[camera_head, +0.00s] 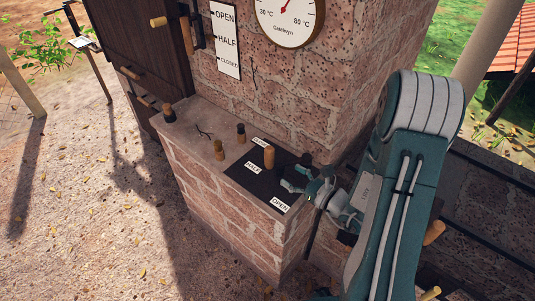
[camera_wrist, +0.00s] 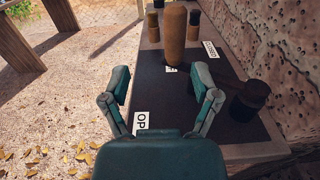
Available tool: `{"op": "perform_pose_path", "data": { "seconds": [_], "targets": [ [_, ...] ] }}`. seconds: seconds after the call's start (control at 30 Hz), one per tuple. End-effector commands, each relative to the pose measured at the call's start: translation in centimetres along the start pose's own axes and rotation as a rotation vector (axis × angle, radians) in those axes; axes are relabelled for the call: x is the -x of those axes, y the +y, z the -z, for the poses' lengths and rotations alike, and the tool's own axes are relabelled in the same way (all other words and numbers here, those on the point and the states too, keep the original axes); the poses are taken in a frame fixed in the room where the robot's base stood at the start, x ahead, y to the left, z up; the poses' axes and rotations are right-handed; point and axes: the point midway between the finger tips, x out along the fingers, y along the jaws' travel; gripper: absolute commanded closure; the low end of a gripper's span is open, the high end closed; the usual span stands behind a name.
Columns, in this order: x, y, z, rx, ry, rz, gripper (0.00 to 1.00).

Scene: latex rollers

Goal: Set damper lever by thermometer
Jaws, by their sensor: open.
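The thermometer (camera_head: 288,16) is a round white dial on the brick wall, marked 30 °C and 80 °C. Its red needle points up and slightly right; the top is cut off. An upright wooden lever handle (camera_head: 269,157) stands on a black plate (camera_head: 245,179) beside the HALF label (camera_head: 253,168), between CLOSED (camera_head: 261,141) and OPEN (camera_head: 280,205). The handle also shows in the wrist view (camera_wrist: 175,38). My gripper (camera_head: 298,183) is open and empty over the OPEN end. In the wrist view its fingers (camera_wrist: 161,88) are apart, with the handle beyond them.
A wall board (camera_head: 225,40) lists OPEN, HALF and CLOSED. Several wooden pegs (camera_head: 219,150) stand farther along the ledge. A dark-topped knob (camera_wrist: 249,97) is right of my fingers, close to the brick wall. Open ground lies left of the ledge.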

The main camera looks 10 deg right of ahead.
Motion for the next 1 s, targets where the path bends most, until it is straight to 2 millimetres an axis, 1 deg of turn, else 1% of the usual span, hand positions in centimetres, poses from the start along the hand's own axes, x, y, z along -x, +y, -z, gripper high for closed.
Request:
{"op": "perform_pose_path", "data": {
  "seconds": [0.03, 0.1, 0.17, 0.23, 0.37, 0.6, 0.7, 0.83, 1.0],
  "targets": [
    [0.4, -0.7, 0.7, -0.022, 0.0, 0.039, 0.21],
    [0.6, -1.2, 1.1, -0.034, -0.003, 0.068, 0.21],
    [0.4, -1.3, 1.2, -0.038, -0.004, 0.077, 0.21],
    [-0.1, -1.4, 1.2, -0.036, -0.004, 0.076, 0.21],
    [-2.0, -1.4, 1.1, -0.035, -0.003, 0.07, 0.21],
    [-6.5, -1.7, 1.1, -0.033, -0.004, 0.069, 0.21],
    [-8.2, -1.8, 1.1, -0.034, -0.003, 0.07, 0.21],
    [-9.5, -1.9, 1.1, -0.034, -0.003, 0.071, 0.21],
    [-10.2, -2.0, 1.1, -0.036, -0.001, 0.074, 0.21]
  ]
}}
